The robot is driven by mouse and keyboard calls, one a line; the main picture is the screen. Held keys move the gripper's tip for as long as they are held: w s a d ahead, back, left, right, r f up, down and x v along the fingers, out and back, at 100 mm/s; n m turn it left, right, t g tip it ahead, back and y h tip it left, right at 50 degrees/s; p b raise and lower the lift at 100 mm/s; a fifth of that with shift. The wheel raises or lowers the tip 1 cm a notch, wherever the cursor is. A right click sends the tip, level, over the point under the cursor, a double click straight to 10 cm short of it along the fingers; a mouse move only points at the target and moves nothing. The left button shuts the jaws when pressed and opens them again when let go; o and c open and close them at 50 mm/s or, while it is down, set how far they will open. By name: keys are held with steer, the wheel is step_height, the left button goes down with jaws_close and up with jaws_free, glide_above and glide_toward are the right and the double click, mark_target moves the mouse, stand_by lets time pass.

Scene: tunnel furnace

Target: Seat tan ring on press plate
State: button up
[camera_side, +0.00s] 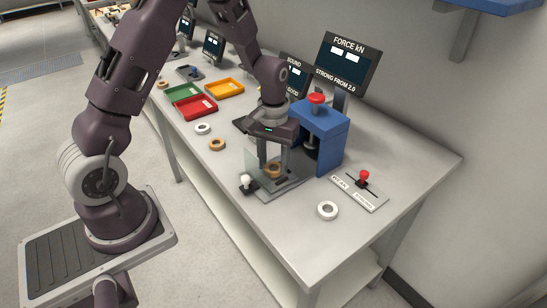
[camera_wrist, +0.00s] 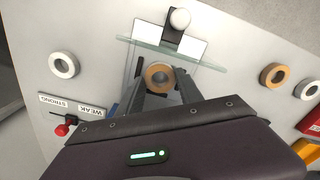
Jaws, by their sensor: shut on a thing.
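A tan ring (camera_side: 274,170) is between the fingertips of my gripper (camera_side: 272,166), which is shut on it. The ring also shows in the wrist view (camera_wrist: 159,77), lying flat with its hole facing up. The press plate (camera_side: 287,186) is the dark grey base in front of the blue press (camera_side: 322,140). The ring is over this plate, low down; I cannot tell if it touches it. A clear shield (camera_side: 254,166) stands at the plate's front left and partly covers the ring in the side view.
A white-knobbed lever (camera_side: 246,183) stands by the shield. A red-knobbed weak/strong slider (camera_side: 362,182) and a white ring (camera_side: 327,210) are on the right. A tan ring (camera_side: 216,144), a white ring (camera_side: 203,128), and red (camera_side: 194,106), green (camera_side: 179,92) and orange (camera_side: 225,88) trays are left.

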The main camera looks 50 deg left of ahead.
steer(key=shift+f, duration=0.4)
steer(key=o, duration=1.1)
steer(key=shift+c, duration=0.2)
step_height(320, 180, up, 13)
steer(key=s+d+m+t, duration=0.1)
steer(key=s+d, duration=0.1)
steer(key=s+d+r+m+t, duration=0.2)
steer(key=s+r, duration=0.3)
steer(key=s, duration=0.4)
steer(key=s+d+r+m+t, duration=0.2)
steer(key=s+r, duration=0.4)
steer(key=s, duration=0.4)
steer(key=shift+s+d+m+t, duration=0.25)
steer(key=shift+d+m, duration=0.25)
steer(key=shift+d, duration=0.3)
